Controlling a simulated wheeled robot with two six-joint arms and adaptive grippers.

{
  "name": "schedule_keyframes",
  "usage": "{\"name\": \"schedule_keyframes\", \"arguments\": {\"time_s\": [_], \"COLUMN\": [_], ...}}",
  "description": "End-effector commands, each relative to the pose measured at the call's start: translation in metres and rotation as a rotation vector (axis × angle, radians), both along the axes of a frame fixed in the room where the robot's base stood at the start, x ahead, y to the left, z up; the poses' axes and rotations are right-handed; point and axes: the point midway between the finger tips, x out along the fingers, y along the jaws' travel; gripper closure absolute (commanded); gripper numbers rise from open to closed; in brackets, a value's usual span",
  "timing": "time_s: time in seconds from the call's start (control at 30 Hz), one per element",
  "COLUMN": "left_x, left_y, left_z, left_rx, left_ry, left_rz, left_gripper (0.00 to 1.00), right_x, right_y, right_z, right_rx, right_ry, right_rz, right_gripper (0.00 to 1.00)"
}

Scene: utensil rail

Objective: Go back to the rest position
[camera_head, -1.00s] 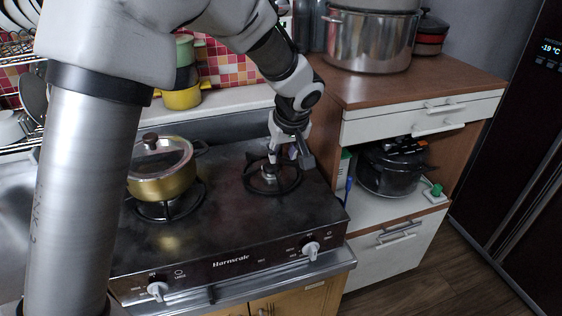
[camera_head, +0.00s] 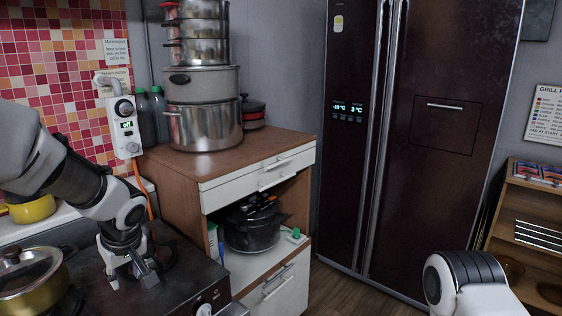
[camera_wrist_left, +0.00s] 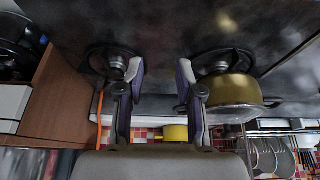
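My left gripper (camera_head: 130,277) is over the stove top, close to the right burner (camera_head: 150,256), at the lower left of the head view. In the left wrist view its two fingers (camera_wrist_left: 160,75) stand apart with nothing between them. That view is upside down, with the gold pot (camera_wrist_left: 236,92) by the right finger. My right arm (camera_head: 465,284) shows as a white and black link at the lower right of the head view. Its gripper is out of view.
The gold pot (camera_head: 32,290) with its lid sits on the stove's left burner. A wooden-topped cabinet (camera_head: 235,157) with steel pots (camera_head: 204,125) stands right of the stove. A dark fridge (camera_head: 410,150) and a low shelf (camera_head: 530,235) are farther right.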

Motion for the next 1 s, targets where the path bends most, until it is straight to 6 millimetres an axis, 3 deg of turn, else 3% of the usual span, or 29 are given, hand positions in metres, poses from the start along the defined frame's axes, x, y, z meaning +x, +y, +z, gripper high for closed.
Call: {"name": "schedule_keyframes", "arguments": {"time_s": [0.37,0.57,0.67,0.8,0.9,1.0], "left_x": [-0.024,-0.058,-0.095,-0.184,-0.249,-0.29], "left_y": [-0.027,-0.047,-0.059,-0.071,-0.07,-0.064], "left_z": [-0.104,-0.179,-0.232,-0.313,-0.347,-0.36], "left_rx": [-0.096,-0.169,-0.216,-0.26,-0.239,-0.203], "left_ry": [0.117,0.186,0.228,0.295,0.336,0.368], "left_rz": [-0.198,-0.335,-0.428,-0.588,-0.693,-0.77], "left_gripper": [0.64,0.64,0.64,0.64,0.64,0.64], "right_x": [0.0,0.0,0.0,0.0,0.0,0.0], "right_y": [0.0,0.0,0.0,0.0,0.0,0.0], "right_z": [0.001,0.002,0.002,0.004,0.005,0.006], "right_rx": [0.0,0.0,0.0,0.0,0.0,0.0], "right_ry": [-0.001,0.0,0.0,-0.001,-0.001,-0.001], "right_rz": [0.0,0.0,0.0,0.0,0.0,0.0], "right_gripper": [0.6,0.6,0.6,0.6,0.6,0.6]}}
